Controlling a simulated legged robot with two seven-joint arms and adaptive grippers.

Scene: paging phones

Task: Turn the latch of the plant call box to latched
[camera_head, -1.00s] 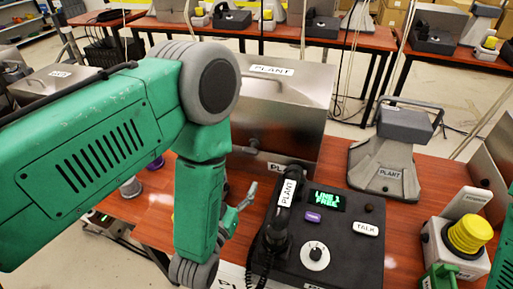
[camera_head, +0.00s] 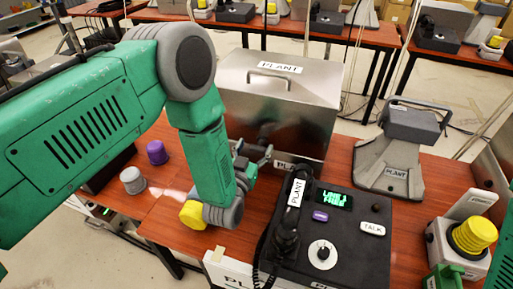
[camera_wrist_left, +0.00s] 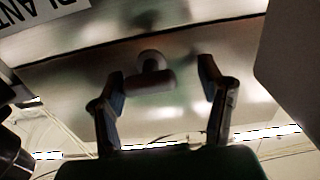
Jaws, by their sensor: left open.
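The plant call box (camera_head: 285,98) is a brushed metal box with a lid handle and PLANT labels, standing on the red-brown table behind the phone console. Its latch (camera_head: 264,133) is a dark grey knob on the front face, partly hidden by my gripper in the head view. My left gripper (camera_head: 256,153) is open and empty in front of this face. In the left wrist view the latch (camera_wrist_left: 151,74) shows as a rounded grey bar between and beyond the two fingertips (camera_wrist_left: 171,75), with no clear contact. Whether it is latched cannot be told.
The black phone console (camera_head: 345,255) with its handset (camera_head: 290,215) is close on the right of my gripper. A grey PLANT desk unit (camera_head: 390,165) and a yellow beacon (camera_head: 473,235) stand farther right.

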